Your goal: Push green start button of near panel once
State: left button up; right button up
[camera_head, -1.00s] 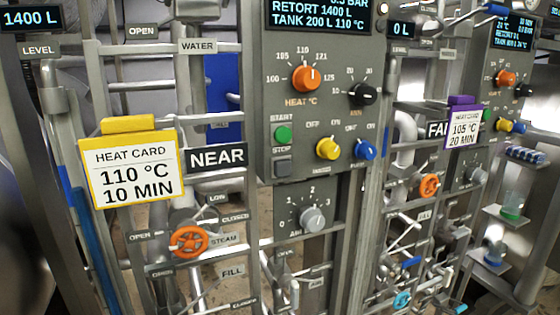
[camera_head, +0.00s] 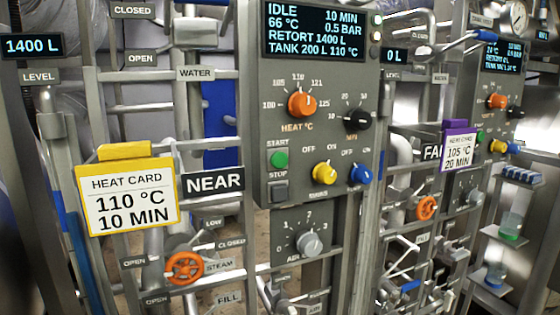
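The near panel (camera_head: 340,190) is a grey box right of the black NEAR sign (camera_head: 213,182). Its green start button (camera_head: 279,159) sits at the panel's left side, under the word START and above the grey stop button (camera_head: 279,190). The panel's display (camera_head: 314,32) reads IDLE, 10 MIN, 66 °C, 0.5 BAR, RETORT 1400 L, TANK 200 L 110 °C. Neither of my grippers shows in the head view. Nothing covers the green button.
On the panel are an orange heat knob (camera_head: 302,104), black minutes knob (camera_head: 357,119), yellow knob (camera_head: 324,172) and blue knob (camera_head: 362,174). A yellow-framed heat card (camera_head: 127,197) reads 110 °C, 10 MIN. The far panel (camera_head: 492,110) stands to the right. Pipes and rails surround both.

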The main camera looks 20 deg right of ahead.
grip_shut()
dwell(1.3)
